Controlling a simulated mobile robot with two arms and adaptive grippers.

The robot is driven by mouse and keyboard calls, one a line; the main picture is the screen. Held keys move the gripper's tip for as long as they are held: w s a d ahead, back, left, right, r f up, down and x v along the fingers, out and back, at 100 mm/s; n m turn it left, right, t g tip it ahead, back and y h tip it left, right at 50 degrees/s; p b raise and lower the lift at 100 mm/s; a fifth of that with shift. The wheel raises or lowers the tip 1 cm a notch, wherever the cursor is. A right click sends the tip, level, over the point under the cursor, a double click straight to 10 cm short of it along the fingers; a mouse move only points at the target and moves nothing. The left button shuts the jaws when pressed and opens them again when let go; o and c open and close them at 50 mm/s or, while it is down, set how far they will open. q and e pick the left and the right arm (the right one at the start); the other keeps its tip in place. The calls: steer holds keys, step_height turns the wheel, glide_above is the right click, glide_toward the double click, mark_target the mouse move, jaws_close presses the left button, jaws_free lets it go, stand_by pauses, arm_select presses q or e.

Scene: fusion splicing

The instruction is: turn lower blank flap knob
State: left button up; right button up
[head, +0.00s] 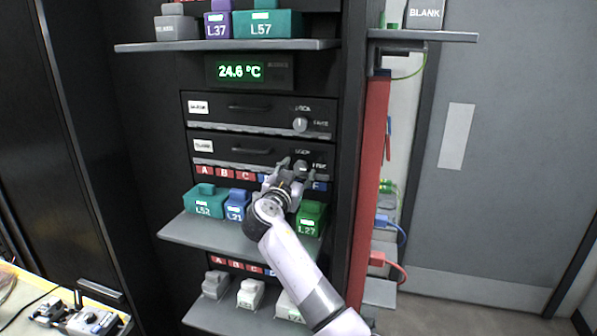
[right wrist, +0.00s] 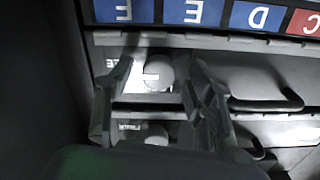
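The lower flap (head: 240,150) is a dark panel in the rack with a white label, a handle and a round knob at its right end. My right gripper (head: 292,172) is at that knob in the head view and partly hides it. In the right wrist view the lower flap's pale round knob (right wrist: 158,72) lies between the two fingers of my right gripper (right wrist: 157,82). The fingers are spread, with a visible gap on each side of the knob. My left gripper is not in view.
The upper flap (head: 240,108) has a similar knob (head: 300,124) just above. Below, a shelf (head: 215,236) holds teal, blue and green boxes close under my right arm. A red post (head: 369,190) stands to the right. A display (head: 240,71) reads 24.6 °C.

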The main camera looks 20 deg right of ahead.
steer(key=shift+c, duration=0.6)
steer(key=shift+d, duration=0.1)
steer(key=c, duration=1.1)
steer(key=shift+o, duration=0.2)
